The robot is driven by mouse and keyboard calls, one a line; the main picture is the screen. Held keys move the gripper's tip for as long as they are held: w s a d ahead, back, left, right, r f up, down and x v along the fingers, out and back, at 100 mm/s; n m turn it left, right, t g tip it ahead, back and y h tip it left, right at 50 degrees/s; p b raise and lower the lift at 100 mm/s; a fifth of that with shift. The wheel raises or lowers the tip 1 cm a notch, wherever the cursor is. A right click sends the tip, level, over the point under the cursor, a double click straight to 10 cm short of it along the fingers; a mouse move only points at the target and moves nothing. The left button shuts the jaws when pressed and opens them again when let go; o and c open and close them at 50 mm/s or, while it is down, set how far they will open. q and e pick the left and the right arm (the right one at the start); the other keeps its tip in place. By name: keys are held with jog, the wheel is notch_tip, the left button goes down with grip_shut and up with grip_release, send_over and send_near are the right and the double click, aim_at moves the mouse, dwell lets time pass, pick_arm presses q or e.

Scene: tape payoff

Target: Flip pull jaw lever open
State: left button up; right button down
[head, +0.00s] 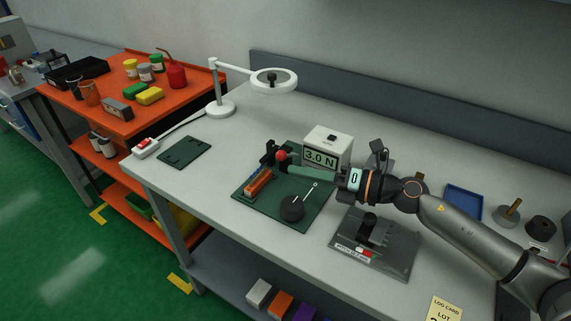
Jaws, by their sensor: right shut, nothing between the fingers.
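The tester stands on a dark green base plate (317,215) on the bench. A red ball knob (282,155), which looks like the end of the jaw lever, is at the top of a small black fixture (267,158) at the plate's back left. My right gripper (292,168) reaches in from the right, its fingers shut and empty, with the tips close to the red knob. I cannot tell if they touch it. The lever's shaft and the jaw's opening are mostly hidden or too small to read. My left gripper is out of view.
A box reading 3.0 N (322,145) stands just behind my right gripper. A grey stand (375,252) lies under my forearm. A lamp (220,107) is at the back left.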

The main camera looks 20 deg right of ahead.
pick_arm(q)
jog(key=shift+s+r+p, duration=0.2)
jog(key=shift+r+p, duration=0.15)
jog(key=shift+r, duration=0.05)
pick_arm(e)
jog(key=shift+x, duration=1.9)
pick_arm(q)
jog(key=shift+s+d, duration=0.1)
pick_arm(e)
jog(key=shift+w+r, duration=0.1)
